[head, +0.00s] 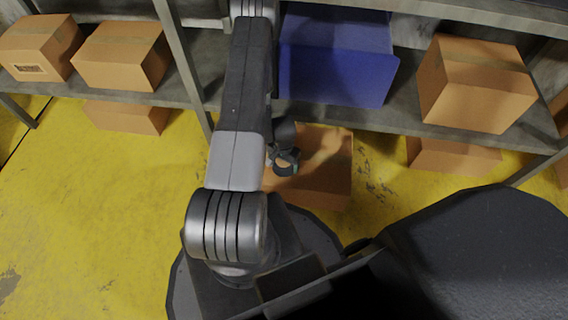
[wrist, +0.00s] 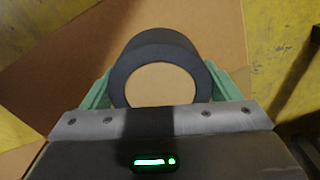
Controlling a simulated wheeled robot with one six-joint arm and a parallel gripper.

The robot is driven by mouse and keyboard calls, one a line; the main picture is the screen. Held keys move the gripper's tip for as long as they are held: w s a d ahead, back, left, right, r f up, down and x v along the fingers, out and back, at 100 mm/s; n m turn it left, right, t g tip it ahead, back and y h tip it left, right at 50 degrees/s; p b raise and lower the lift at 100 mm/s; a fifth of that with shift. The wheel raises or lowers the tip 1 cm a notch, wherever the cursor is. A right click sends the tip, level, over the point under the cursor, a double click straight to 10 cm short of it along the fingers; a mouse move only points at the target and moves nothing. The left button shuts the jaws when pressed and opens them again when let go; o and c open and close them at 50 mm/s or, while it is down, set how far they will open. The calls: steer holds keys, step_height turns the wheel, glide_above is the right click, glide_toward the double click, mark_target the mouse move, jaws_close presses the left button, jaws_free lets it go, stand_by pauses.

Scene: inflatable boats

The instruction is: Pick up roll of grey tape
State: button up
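The roll of grey tape (wrist: 158,46) is a dark grey ring in the wrist view, with bare cardboard showing through its hole. My gripper (wrist: 162,90) has a green finger against each outer side of the roll, with no clear gap, so it looks shut on it. In the head view the roll (head: 290,154) is small and partly covered by my gripper (head: 284,168), over an orange-brown cardboard box (head: 325,180). I cannot tell whether the roll touches the box top.
A shelf (head: 402,122) stands behind, holding a blue bin (head: 340,75) and cardboard boxes on the left (head: 125,55) and right (head: 475,85). More boxes sit beneath it. The yellow floor (head: 90,210) is clear at the left.

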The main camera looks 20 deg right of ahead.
steer(key=c, duration=0.6)
steer(key=shift+o, duration=0.2)
steer(key=shift+r, duration=0.15)
